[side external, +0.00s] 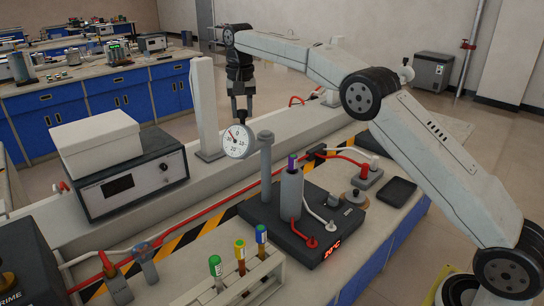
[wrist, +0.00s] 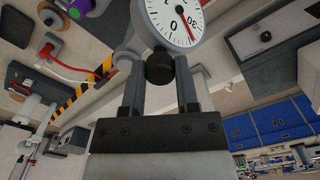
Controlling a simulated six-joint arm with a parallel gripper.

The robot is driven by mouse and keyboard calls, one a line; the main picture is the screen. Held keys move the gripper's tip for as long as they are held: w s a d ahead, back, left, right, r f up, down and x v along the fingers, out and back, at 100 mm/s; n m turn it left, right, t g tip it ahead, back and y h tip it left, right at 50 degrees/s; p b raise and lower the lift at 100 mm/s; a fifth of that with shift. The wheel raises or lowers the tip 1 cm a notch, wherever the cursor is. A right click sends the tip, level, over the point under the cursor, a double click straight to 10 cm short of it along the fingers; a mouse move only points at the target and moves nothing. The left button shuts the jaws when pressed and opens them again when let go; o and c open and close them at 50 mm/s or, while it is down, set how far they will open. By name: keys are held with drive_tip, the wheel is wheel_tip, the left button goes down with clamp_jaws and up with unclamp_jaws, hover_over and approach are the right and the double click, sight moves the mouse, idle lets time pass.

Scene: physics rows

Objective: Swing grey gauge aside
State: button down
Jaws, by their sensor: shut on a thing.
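The grey gauge (side external: 238,140) has a round white dial with a red needle and faces the camera in the side view. It is joined to or close beside a grey upright post (side external: 266,165). In the wrist view the dial (wrist: 176,20) is at the top, with a black knob (wrist: 160,67) below it. My gripper (side external: 241,113) points down from above the gauge. In the wrist view its two fingers (wrist: 160,85) are on either side of the black knob, shut on it. The gauge's back is hidden.
A dark block (side external: 300,228) with a grey cylinder (side external: 291,192) stands right of the post. A white column (side external: 204,105) stands to the left behind the gauge. A test tube rack (side external: 237,290) is in front. A boxy instrument (side external: 130,178) is at left.

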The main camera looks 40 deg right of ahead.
drive_tip(key=shift+w+r, duration=0.1)
drive_tip(key=shift+w, duration=0.15)
idle(0.4)
drive_tip(key=shift+c, duration=1.8)
unclamp_jaws()
drive_tip(key=shift+r, duration=0.15)
drive_tip(key=shift+r, duration=1.1)
drive_tip(key=shift+r, duration=0.15)
drive_tip(key=shift+s+r, duration=0.1)
drive_tip(key=shift+r, duration=0.05)
drive_tip(key=s+r, duration=0.9)
drive_tip(key=s, duration=0.4)
drive_tip(key=shift+s+a+r, duration=0.15)
drive_tip(key=shift+s+r, duration=0.25)
